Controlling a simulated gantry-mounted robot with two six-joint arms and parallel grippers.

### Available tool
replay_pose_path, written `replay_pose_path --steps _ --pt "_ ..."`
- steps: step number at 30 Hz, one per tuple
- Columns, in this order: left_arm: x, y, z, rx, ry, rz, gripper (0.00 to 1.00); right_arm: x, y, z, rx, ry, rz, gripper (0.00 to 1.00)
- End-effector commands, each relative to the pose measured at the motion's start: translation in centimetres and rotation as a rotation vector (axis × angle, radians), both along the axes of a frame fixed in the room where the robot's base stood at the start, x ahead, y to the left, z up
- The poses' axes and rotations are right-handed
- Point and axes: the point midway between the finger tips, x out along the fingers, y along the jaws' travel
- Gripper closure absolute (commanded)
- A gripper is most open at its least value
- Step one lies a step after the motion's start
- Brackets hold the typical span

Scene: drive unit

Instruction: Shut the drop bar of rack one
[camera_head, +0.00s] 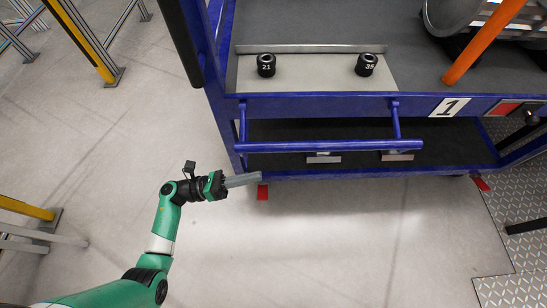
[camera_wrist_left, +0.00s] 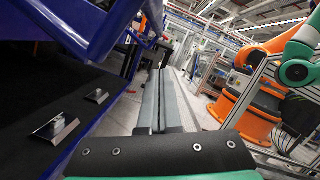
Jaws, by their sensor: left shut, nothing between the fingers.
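Rack one is a blue-framed rack (camera_head: 285,106) with a white number 1 plate (camera_head: 449,107) on its edge. Its drop bar (camera_head: 330,146) is a blue horizontal bar on two short arms, standing out from the rack front above the lower shelf. My left gripper (camera_head: 258,177) is shut and empty. In the head view its fingertips show just below the bar's left end; I cannot tell the height gap or any contact. In the left wrist view the closed grey fingers (camera_wrist_left: 160,88) point forward, with blue framework (camera_wrist_left: 92,30) at upper left. My right gripper is not in view.
Two black parts marked 21 (camera_head: 266,65) and 35 (camera_head: 366,64) stand on the upper shelf plate. An orange bar (camera_head: 485,40) crosses at upper right. The floor (camera_head: 320,250) before the rack is clear.

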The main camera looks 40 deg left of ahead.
Motion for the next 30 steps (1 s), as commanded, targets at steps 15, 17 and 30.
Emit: replay_pose_path --steps 15,17,30 --pt "5.7 -3.1 4.4 0.000 -0.005 0.000 1.00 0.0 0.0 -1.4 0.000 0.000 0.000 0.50" --pt "5.8 -2.9 4.7 -0.001 -0.003 0.001 1.00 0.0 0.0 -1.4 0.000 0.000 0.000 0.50" --pt "5.9 -2.9 5.1 -0.004 0.001 0.000 1.00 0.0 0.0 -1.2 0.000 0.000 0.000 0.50"
